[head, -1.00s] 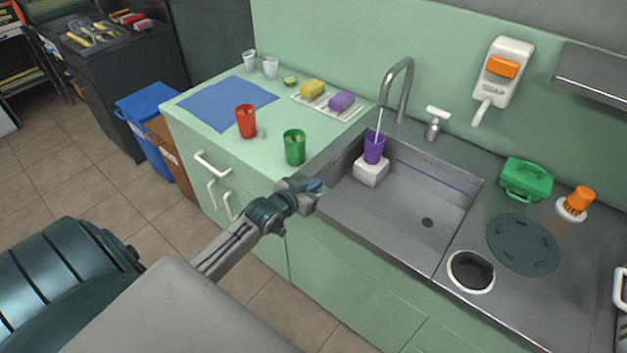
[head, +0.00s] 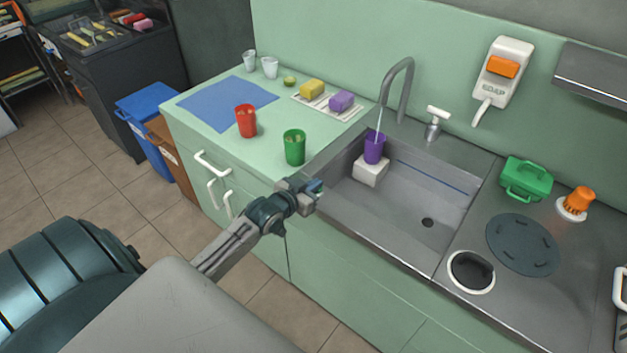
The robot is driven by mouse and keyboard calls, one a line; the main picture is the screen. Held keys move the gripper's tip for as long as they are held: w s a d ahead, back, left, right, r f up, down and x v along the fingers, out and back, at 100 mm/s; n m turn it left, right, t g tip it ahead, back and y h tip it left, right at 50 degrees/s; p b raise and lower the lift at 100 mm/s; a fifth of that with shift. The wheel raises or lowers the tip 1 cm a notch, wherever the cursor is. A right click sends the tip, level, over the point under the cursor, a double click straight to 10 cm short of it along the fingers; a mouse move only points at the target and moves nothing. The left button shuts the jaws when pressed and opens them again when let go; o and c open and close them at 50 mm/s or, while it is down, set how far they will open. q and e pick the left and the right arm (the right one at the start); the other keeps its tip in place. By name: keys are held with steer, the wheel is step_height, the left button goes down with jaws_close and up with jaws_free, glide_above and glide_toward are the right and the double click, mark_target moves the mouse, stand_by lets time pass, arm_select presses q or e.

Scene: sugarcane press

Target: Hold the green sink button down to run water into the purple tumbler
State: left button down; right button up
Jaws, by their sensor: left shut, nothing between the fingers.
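The purple tumbler (head: 375,148) stands upright on a white block (head: 371,169) at the left end of the sink. A thin stream of water (head: 380,117) runs from the grey curved faucet (head: 404,85) down to the tumbler's mouth. The water level inside cannot be made out. My left gripper (head: 315,188) is shut and empty at the sink's front left corner. I cannot make out the green sink button; the gripper may cover it. My right gripper is not in view.
A green cup (head: 294,148) and a red cup (head: 246,122) stand on the counter left of the sink (head: 400,210). A soap dispenser (head: 507,72) hangs on the wall. A green case (head: 526,179) and an orange knob (head: 577,202) are at the right.

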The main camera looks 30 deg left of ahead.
arm_select(q)
steer(key=shift+s+a+f, duration=0.1)
steer(key=shift+s+f, duration=0.1)
steer(key=shift+f, duration=0.35)
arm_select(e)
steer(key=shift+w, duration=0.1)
arm_select(q)
steer(key=shift+r, duration=0.15)
steer(key=r+p, duration=0.4)
steer(key=r, duration=0.1)
steer(key=shift+w+r+p, duration=0.15)
steer(key=shift+w+p, duration=0.2)
steer(key=shift+p, duration=0.05)
steer(key=shift+s+f+b, duration=0.25)
steer(key=shift+s+b, duration=0.4)
steer(key=shift+s, duration=0.55)
steer(key=v, duration=0.7)
steer(key=shift+s+r, duration=0.3)
steer(key=shift+r, duration=0.15)
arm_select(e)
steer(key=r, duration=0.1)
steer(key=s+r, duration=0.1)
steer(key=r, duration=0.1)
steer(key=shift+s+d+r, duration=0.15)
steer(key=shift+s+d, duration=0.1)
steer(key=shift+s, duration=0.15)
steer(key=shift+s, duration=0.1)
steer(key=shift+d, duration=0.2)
